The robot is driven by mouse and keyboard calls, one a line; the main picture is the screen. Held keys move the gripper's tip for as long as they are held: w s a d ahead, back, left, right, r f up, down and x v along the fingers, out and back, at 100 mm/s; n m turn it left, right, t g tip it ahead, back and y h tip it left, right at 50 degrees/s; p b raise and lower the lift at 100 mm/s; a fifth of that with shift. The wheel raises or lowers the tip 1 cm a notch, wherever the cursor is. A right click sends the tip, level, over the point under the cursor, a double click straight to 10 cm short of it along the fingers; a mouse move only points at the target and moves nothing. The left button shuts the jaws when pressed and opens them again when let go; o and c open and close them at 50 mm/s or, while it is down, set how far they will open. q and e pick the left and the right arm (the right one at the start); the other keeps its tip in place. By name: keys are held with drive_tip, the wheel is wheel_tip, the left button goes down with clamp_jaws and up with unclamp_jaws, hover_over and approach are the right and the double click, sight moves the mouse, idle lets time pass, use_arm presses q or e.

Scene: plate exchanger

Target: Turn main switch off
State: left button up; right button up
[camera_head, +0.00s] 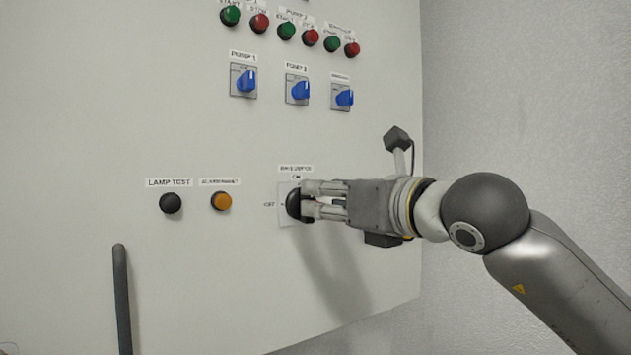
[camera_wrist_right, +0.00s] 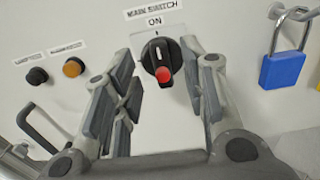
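The main switch (camera_head: 293,204) is a black rotary knob on a white plate on the cabinet panel, with labels ON above it and OFF to its left. In the right wrist view the knob (camera_wrist_right: 156,53) has a red end (camera_wrist_right: 164,75), and its handle stands about upright, in line with ON. My right gripper (camera_head: 309,201) is at the knob, its fingertips partly covering it in the head view. In the right wrist view its fingers (camera_wrist_right: 165,70) are open on either side of the knob, with visible gaps. My left gripper is not in view.
A black lamp test button (camera_head: 170,203) and an orange button (camera_head: 221,201) sit left of the switch. Blue selector knobs (camera_head: 300,90) are above. A dark handle (camera_head: 122,300) stands at lower left. A blue padlock (camera_wrist_right: 286,69) hangs right of the switch.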

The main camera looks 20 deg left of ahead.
drive_tip(key=p+x, duration=0.1)
drive_tip(key=x, duration=0.2)
drive_tip(key=shift+w+a, duration=0.2)
clamp_jaws()
